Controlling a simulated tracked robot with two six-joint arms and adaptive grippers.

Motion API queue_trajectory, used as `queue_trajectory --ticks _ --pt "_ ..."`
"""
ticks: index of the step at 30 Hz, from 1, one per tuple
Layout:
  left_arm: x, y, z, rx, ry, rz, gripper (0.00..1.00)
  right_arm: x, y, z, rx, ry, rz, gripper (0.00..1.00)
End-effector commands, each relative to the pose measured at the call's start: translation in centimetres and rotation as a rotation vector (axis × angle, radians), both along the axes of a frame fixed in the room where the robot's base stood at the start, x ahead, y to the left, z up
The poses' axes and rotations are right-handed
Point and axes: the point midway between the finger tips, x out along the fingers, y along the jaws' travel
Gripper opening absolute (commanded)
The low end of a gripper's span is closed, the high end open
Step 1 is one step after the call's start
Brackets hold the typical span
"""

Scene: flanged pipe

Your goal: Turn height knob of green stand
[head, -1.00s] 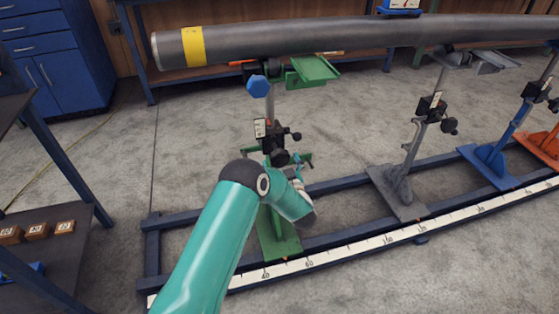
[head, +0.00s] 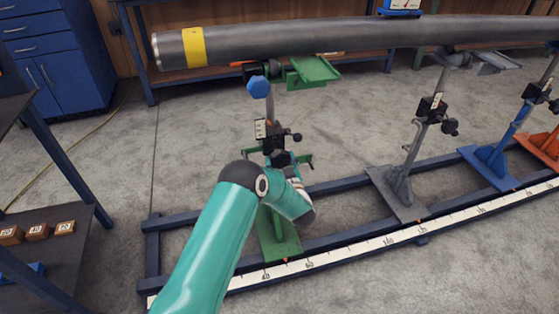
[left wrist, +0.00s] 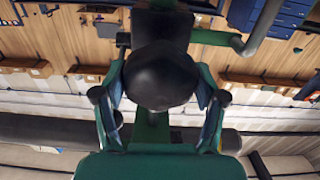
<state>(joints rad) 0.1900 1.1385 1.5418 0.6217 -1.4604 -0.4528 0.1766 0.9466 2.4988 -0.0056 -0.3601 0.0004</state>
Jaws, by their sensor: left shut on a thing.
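The green stand (head: 278,234) stands on the blue rail under the left end of the pipe. Its post carries a black clamp block with a small scale. A black knob (head: 280,159) sits low on this block, above the green base. My left gripper (head: 288,165) is at this knob, largely hidden behind my own teal wrist. In the left wrist view the rounded black knob (left wrist: 160,75) fills the middle, with one finger of my left gripper (left wrist: 160,98) on each side, shut on it. My right gripper is not in view.
The grey pipe (head: 300,41) with a yellow band lies across the stand tops. A grey stand (head: 400,190), a blue stand (head: 488,165) and an orange stand (head: 541,143) stand to the right. A white ruler strip (head: 350,249) runs along the front rail.

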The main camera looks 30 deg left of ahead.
Motion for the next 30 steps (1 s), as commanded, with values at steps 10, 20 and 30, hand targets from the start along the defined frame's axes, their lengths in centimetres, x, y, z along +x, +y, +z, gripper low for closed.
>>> queue_trajectory --ticks 10,20,30 --pt "0.04 -0.27 -0.1 0.101 0.118 -0.002 0.36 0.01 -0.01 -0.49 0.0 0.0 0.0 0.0" --pt "0.11 -0.43 -0.08 0.285 0.333 -0.005 0.36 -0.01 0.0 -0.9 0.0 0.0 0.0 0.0" --pt "0.2 -0.58 -0.11 0.458 0.536 -0.01 0.36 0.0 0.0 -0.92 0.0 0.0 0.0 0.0"
